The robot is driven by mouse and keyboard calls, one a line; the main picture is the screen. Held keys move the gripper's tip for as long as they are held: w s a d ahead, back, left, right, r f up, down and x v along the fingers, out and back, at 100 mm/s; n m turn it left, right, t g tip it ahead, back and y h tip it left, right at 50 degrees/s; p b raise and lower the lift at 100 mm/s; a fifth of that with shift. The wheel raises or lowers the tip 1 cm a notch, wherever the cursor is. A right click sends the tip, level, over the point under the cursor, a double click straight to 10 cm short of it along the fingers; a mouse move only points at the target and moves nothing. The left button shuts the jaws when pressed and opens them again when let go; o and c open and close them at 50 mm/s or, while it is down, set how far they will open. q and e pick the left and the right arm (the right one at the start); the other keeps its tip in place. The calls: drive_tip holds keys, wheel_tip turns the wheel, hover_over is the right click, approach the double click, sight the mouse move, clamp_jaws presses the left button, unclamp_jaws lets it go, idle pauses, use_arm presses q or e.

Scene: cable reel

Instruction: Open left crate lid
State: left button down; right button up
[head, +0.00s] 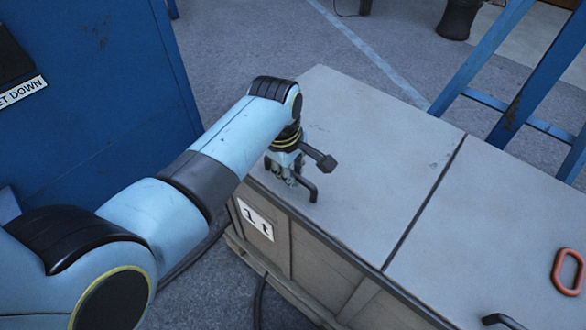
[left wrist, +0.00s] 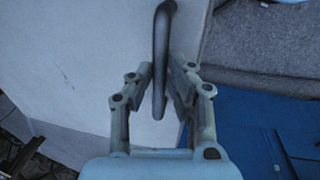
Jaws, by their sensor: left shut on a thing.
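The left crate lid (head: 375,165) is a flat grey panel on top of a wooden crate (head: 315,260) with a white label on its front. The lid lies flat, level with the lid to its right. A dark bar handle (head: 311,189) stands near its front edge. My left gripper (head: 293,178) is at this handle, with its fingers around the bar. In the left wrist view, the fingers of my left gripper (left wrist: 160,90) are on both sides of the dark handle (left wrist: 161,45), with the pale lid (left wrist: 75,60) behind. The right gripper is not seen.
The right lid (head: 500,235) lies beyond a dark seam and carries a red-orange ring (head: 568,272) and a second dark handle (head: 503,321). A blue cabinet (head: 95,100) stands at left. A blue frame (head: 515,95) stands behind the crate at right. Grey floor is open behind.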

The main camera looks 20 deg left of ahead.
use_arm(q)
drive_tip(key=shift+w+r+p, duration=0.1)
drive_tip(key=shift+r+p, duration=0.2)
drive_tip(key=shift+r, duration=0.05)
drive_tip(key=w+d+r+p, duration=0.1)
drive_tip(key=w+r, duration=0.3)
drive_tip(key=r, duration=0.4)
drive_tip(key=w+d+r+g+p, duration=0.1)
drive_tip(key=w+d+r+p, duration=0.1)
drive_tip(key=r, duration=0.6)
drive_tip(key=w+d+r+g+y+p, duration=0.1)
drive_tip(key=w+r+p, duration=0.3)
drive_tip(key=r, duration=0.5)
drive_tip(key=shift+w+d+p, duration=0.15)
drive_tip(key=shift+w+p, duration=0.15)
drive_tip(key=shift+w, duration=0.5)
drive_tip(key=shift+r, duration=0.1)
